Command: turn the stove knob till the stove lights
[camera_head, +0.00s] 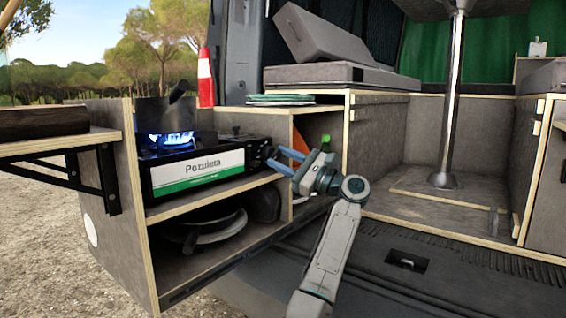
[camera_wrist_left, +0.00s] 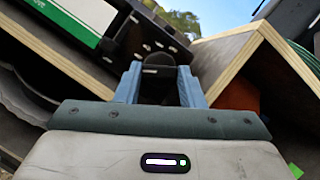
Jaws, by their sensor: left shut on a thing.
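The camping stove (camera_head: 197,167) has a white and green label and stands on the upper shelf of the wooden unit. A blue flame (camera_head: 166,138) burns at its burner. The dark stove knob (camera_head: 268,153) is at the stove's right end. My left gripper (camera_head: 279,165) reaches it from the right and is shut on it. In the left wrist view the knob (camera_wrist_left: 158,68) sits between the two blue fingers of the left gripper (camera_wrist_left: 160,85), which hide part of it. My right gripper is not in view.
Shelf boards with light wooden edges (camera_head: 215,196) frame the stove closely. Dark pans (camera_head: 205,235) lie on the lower shelf. A red and white cone (camera_head: 206,78) shows behind. The van floor to the right is clear.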

